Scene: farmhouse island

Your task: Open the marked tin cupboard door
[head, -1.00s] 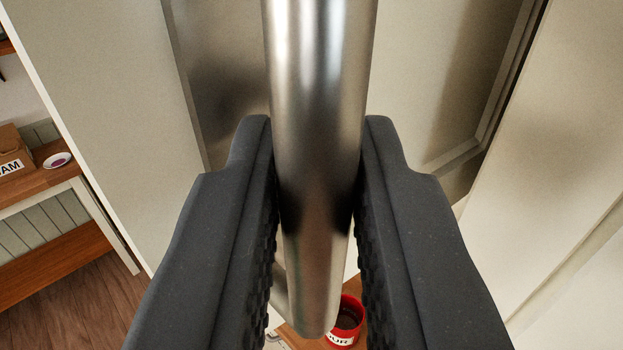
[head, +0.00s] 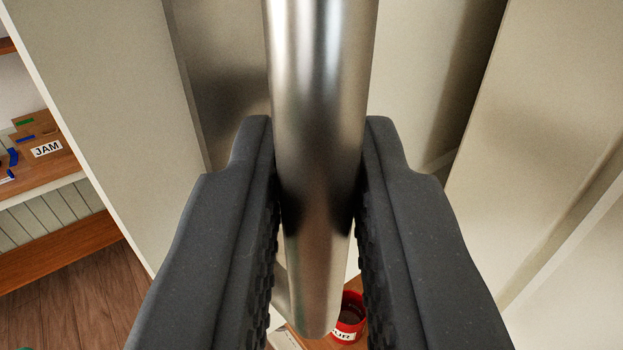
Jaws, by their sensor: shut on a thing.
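A thick polished metal bar handle (head: 318,90) runs down the middle of the view. My gripper (head: 318,190) is shut on it, with one dark ridged finger on each side. Behind the handle is the cream cupboard door (head: 110,90), with a recessed panel and a straight outer edge on the left. No marking shows on the part of the door in view. The handle and fingers hide part of the door.
A red tin (head: 350,318) stands low behind my gripper. Another cream panel (head: 560,110) stands close at right. Wooden floor (head: 80,295) shows lower left.

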